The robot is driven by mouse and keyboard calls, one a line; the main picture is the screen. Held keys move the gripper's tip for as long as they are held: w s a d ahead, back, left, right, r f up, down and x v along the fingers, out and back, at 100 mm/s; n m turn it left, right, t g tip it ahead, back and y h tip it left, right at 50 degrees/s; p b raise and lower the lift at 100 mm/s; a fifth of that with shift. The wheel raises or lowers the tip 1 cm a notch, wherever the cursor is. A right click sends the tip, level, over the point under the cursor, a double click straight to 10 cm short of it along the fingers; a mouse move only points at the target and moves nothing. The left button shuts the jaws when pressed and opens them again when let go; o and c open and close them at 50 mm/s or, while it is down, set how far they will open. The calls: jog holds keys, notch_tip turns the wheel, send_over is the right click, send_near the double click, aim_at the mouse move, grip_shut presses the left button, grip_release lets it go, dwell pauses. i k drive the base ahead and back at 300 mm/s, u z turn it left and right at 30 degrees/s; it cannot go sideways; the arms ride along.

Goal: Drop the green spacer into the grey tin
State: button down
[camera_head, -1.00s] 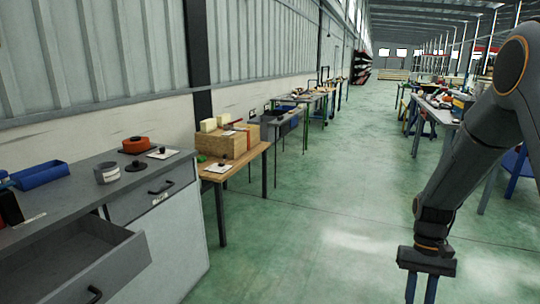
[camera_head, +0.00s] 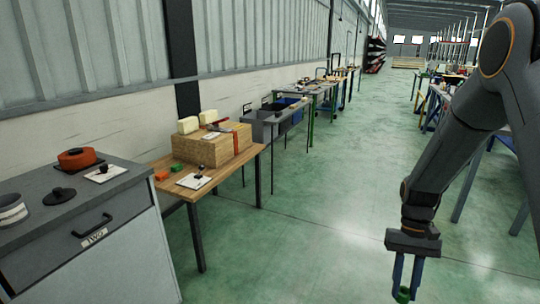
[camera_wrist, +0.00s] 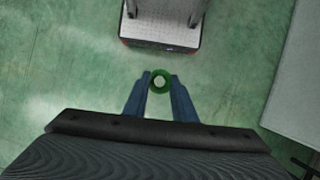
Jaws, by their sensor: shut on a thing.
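My gripper (camera_head: 404,286) is at the lower right of the head view, pointing down over the floor. It is shut on the green spacer (camera_head: 403,295), a small ring. In the wrist view the green spacer (camera_wrist: 160,88) sits between the two blue fingertips, with its hole facing the camera. The grey tin (camera_head: 12,212) stands on the grey cabinet top at the left edge of the head view, partly cut off by the frame. My gripper is well to the right of the tin, with open floor between them.
The grey cabinet (camera_head: 112,232) also bears an orange pot (camera_head: 77,158), a black knobbed lid (camera_head: 60,195) and a white card (camera_head: 106,173). A wooden table (camera_head: 226,183) beyond holds a wooden block (camera_head: 212,150) and small green and orange pieces. The floor between is clear.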

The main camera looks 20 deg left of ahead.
aim_at(19, 215)
jog(key=u, duration=0.35)
jog(key=i, duration=1.2)
jog(key=u, duration=1.55)
jog(key=i, duration=0.75)
jog(key=u, duration=0.8)
